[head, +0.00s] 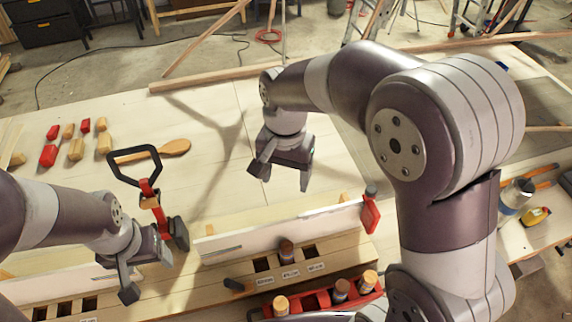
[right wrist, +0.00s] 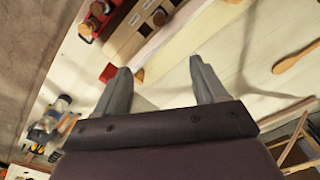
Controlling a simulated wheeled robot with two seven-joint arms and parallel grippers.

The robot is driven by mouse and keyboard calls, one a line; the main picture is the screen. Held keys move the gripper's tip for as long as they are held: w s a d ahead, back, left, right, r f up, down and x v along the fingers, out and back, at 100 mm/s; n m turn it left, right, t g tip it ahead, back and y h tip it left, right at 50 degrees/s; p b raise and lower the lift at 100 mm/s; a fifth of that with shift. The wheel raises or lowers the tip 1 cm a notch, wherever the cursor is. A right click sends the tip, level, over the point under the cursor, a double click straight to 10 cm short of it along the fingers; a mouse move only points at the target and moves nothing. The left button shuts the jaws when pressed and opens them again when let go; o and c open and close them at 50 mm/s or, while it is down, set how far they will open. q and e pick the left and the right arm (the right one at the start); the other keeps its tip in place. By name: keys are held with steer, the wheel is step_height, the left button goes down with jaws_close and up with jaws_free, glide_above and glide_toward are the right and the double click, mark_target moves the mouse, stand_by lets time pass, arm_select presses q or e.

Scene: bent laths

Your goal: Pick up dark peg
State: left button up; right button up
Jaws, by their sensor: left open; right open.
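One dark brown peg (head: 287,251) stands upright in the wooden block with labelled square holes (head: 330,258). Another dark peg (head: 340,291) stands in the red tray (head: 312,303) between two light wooden pegs (head: 281,305) (head: 368,281). My right gripper (head: 281,178) is open and empty above the table, behind the block and its upright board. In the right wrist view its fingers (right wrist: 160,85) are apart with nothing between them; pegs show small at the top. My left gripper (head: 154,263) is open at the lower left, near a red clamp, apart from the pegs.
A pale bent lath or board (head: 285,228) stands along the block, with a red clamp (head: 370,214) at its right end. A red clamp with a black loop handle (head: 135,165) stands at left. Red and wooden blocks (head: 76,149) and a wooden spoon (head: 170,148) lie behind.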

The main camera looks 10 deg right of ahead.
steer(key=s+a+f+m+y+b, duration=0.2)
steer(key=s+a+f+b, duration=0.15)
steer(key=a+f, duration=0.2)
steer(key=s+a+f+m+y+b, duration=0.25)
steer(key=a+f+b, duration=0.2)
steer(key=f, duration=0.25)
steer(key=m+t+h+b, duration=0.1)
steer(key=m+t+h, duration=0.35)
steer(key=m, duration=2.15)
glide_toward(286, 247)
steer(key=shift+m+h, duration=0.3)
steer(key=shift+m, duration=0.05)
steer(key=b+x, duration=0.6)
steer(key=x, duration=0.5)
steer(key=shift+s+a, duration=0.15)
